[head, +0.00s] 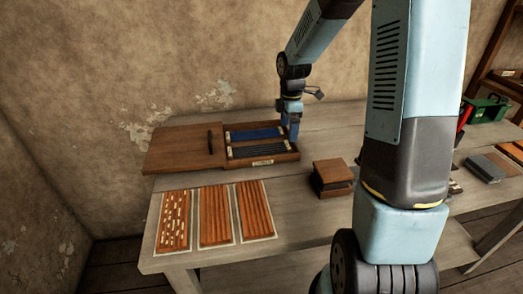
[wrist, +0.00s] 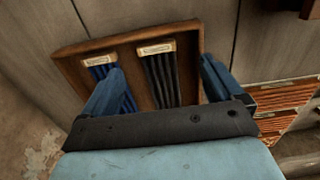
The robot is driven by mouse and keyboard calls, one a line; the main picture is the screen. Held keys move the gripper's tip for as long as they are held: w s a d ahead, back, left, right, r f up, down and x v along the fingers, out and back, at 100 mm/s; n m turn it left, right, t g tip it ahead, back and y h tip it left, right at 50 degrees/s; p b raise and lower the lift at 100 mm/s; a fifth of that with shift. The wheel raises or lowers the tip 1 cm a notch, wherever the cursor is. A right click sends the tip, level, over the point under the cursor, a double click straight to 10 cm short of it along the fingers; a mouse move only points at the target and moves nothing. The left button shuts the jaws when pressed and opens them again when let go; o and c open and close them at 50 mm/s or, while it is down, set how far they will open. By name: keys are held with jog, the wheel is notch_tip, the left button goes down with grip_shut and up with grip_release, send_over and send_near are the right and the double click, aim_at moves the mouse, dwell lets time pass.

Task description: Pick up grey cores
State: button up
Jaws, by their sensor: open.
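Grey cores (head: 262,149), dark thin rods, lie side by side in the front compartment of a wooden box (head: 265,162). In the wrist view the grey cores (wrist: 162,80) show between my fingers, under a pale label. Blue cores (head: 255,134) fill the other compartment; they also show in the wrist view (wrist: 100,74), partly hidden by my left finger. My gripper (head: 291,132) is at the box's right end in the head view. In the wrist view my gripper (wrist: 158,72) is open and empty, the right finger near the box's edge. Its height above the cores is unclear.
A brown lid-like panel (head: 180,150) with a dark handle adjoins the box's left side. Slatted orange-brown trays (head: 215,217) lie at the front left. A small wooden block (head: 331,176) stands right of the box. A green case (head: 485,108) is far right.

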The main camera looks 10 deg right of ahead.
aim_at(287, 144)
jog(key=shift+w+f, duration=0.2)
jog(key=shift+f, duration=1.5)
jog(key=shift+w+f, duration=0.15)
jog(key=shift+f, duration=1.55)
jog(key=shift+c, duration=0.2)
jog(key=c, duration=1.2)
